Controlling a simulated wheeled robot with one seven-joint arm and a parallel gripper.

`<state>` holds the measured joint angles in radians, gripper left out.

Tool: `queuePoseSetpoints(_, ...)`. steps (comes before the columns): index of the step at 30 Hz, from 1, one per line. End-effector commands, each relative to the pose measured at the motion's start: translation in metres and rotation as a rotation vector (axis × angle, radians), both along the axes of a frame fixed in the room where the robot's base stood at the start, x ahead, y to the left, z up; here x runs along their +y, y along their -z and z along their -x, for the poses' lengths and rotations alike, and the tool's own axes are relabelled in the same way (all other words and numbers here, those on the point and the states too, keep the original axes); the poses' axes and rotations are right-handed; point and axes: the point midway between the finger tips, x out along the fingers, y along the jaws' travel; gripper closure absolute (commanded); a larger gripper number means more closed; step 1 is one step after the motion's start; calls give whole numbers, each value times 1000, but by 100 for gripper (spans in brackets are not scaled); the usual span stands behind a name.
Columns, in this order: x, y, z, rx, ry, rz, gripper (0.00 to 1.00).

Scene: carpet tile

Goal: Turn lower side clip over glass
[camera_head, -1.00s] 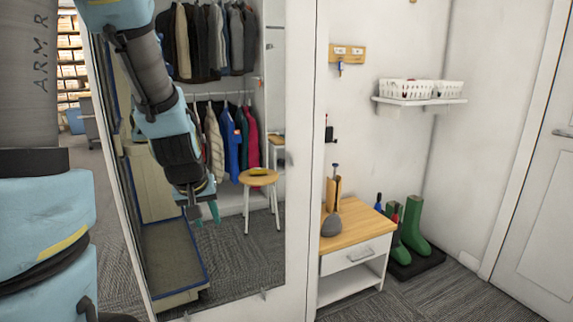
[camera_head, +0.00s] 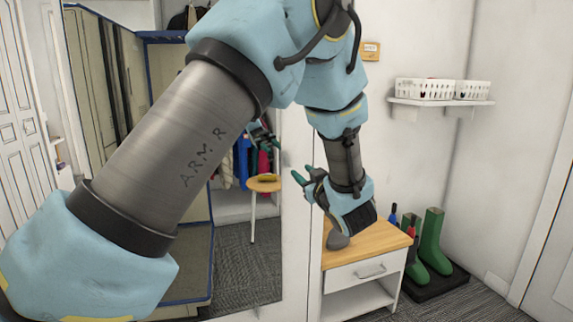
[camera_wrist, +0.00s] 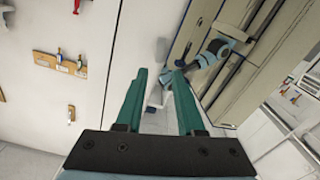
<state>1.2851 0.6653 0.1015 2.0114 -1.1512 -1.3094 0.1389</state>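The glass is a tall mirror (camera_head: 245,275) on the white wall at left in the head view. Its right edge also runs down the upper middle of the wrist view, where the glass (camera_wrist: 222,75) reflects my arm. My gripper (camera_head: 303,174) is in front of the wall just right of that edge, teal fingers pointing left toward it. In the wrist view my gripper (camera_wrist: 160,78) is open, its fingers apart. A small pale clip-like piece (camera_wrist: 161,48) shows at the mirror edge beyond the fingertips. I cannot tell which way it is turned.
A wooden-topped cabinet (camera_head: 358,272) stands below my gripper, with green boots (camera_head: 435,242) beside it. A shelf with white baskets (camera_head: 425,89) is at right. Wooden hook boards (camera_wrist: 60,64) hang on the wall in the wrist view.

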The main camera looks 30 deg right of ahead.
Motion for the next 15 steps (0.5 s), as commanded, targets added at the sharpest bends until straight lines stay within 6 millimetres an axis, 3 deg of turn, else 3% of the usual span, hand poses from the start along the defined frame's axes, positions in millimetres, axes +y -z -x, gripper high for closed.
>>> queuePoseSetpoints(15, -9, -2, -87, 1, -2, 0, 62)
